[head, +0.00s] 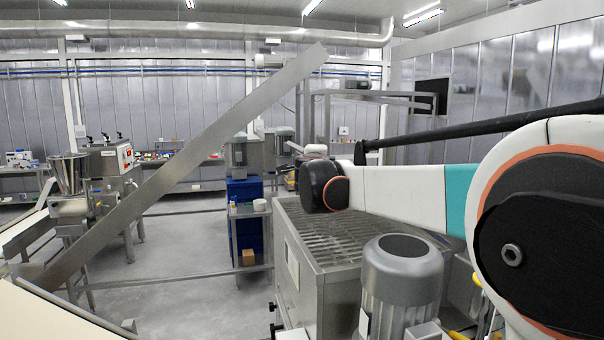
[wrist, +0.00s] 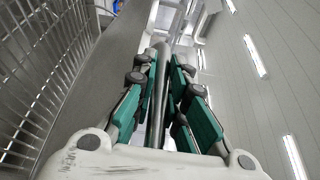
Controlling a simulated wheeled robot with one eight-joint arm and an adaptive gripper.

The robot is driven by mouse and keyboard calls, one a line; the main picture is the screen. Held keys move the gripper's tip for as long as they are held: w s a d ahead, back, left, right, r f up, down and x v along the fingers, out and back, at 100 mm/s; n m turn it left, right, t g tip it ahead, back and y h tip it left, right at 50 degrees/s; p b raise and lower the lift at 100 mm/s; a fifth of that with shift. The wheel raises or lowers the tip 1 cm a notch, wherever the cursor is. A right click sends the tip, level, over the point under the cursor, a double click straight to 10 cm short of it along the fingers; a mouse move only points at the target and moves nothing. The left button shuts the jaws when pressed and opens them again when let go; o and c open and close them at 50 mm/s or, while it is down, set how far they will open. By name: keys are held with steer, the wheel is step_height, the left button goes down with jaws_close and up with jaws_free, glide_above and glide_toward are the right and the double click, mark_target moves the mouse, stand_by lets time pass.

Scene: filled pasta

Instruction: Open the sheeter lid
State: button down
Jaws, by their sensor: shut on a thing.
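The sheeter (head: 330,275) is a steel machine in the lower middle of the head view. A slatted metal grille (head: 335,232), which looks like its lid, lies over its top and appears level there. The wrist view shows a grille (wrist: 42,65) along the left side. My gripper (wrist: 161,75), with green finger pads, is shut on a grey metal bar (wrist: 157,105) that runs lengthwise between the fingers. I cannot tell whether this bar is the lid's handle. In the head view my arm crosses above the grille, and my gripper cannot be made out.
A grey motor (head: 402,278) stands at the sheeter's near side, below my arm. A long slanted steel beam (head: 180,165) crosses the left half. A dark rod (head: 480,129) runs above my arm. Open floor (head: 185,260) lies left of the sheeter.

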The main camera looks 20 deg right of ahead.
steer(key=d+r+p, duration=0.3)
steer(key=d+r, duration=0.7)
steer(key=shift+r+p, duration=0.15)
steer(key=shift+p, duration=0.25)
steer(key=c, duration=1.9)
jaws_free()
steer(key=v, duration=1.2)
steer(key=shift+s+a, duration=0.1)
